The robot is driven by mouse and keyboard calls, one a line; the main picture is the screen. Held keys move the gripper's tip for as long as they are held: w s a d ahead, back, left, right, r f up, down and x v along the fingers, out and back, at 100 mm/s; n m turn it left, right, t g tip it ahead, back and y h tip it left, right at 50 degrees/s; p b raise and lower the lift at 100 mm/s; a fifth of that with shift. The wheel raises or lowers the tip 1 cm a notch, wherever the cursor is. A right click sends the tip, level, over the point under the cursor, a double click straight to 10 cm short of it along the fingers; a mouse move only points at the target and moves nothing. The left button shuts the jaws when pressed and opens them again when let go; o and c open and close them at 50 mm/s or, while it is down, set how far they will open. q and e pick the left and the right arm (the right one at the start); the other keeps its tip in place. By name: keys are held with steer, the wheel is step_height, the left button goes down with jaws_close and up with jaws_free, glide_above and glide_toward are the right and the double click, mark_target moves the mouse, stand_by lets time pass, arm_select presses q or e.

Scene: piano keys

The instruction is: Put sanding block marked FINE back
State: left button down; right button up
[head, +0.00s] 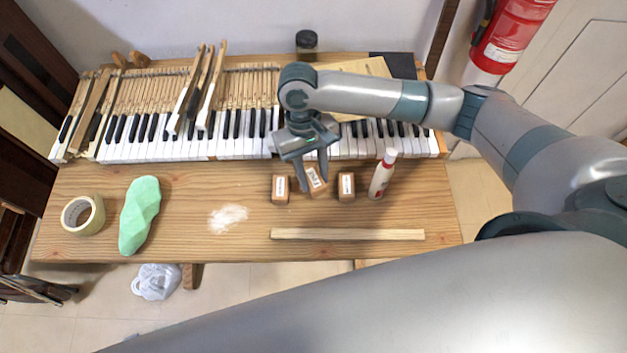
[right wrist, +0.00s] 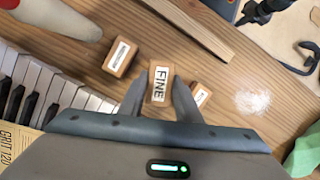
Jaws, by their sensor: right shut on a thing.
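The sanding block marked FINE (right wrist: 159,84) is a small wooden block with a white label, held between the two fingers of my right gripper (right wrist: 157,95). In the head view the right gripper (head: 314,184) reaches down to the same block (head: 316,177), which looks slightly tilted. It sits between two similar blocks; I cannot tell whether it is clear of the table. The block on its right (head: 346,187) seems to be marked MEDIUM (right wrist: 121,55) in the wrist view. The left block (head: 280,189) has its label partly hidden by a finger there. My left gripper is out of view.
A white bottle (head: 383,174) stands right of the blocks on the wooden table (head: 180,220). A wooden strip (head: 347,234) lies in front. The piano keys (head: 235,145) run behind.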

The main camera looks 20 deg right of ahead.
mark_target(313, 183)
steer(key=shift+f+p, duration=0.45)
steer(key=shift+f, duration=1.45)
steer(key=shift+f, duration=0.1)
steer(key=o, duration=1)
steer(key=shift+c, duration=0.2)
steer(key=b+v, duration=0.2)
steer(key=v, duration=1)
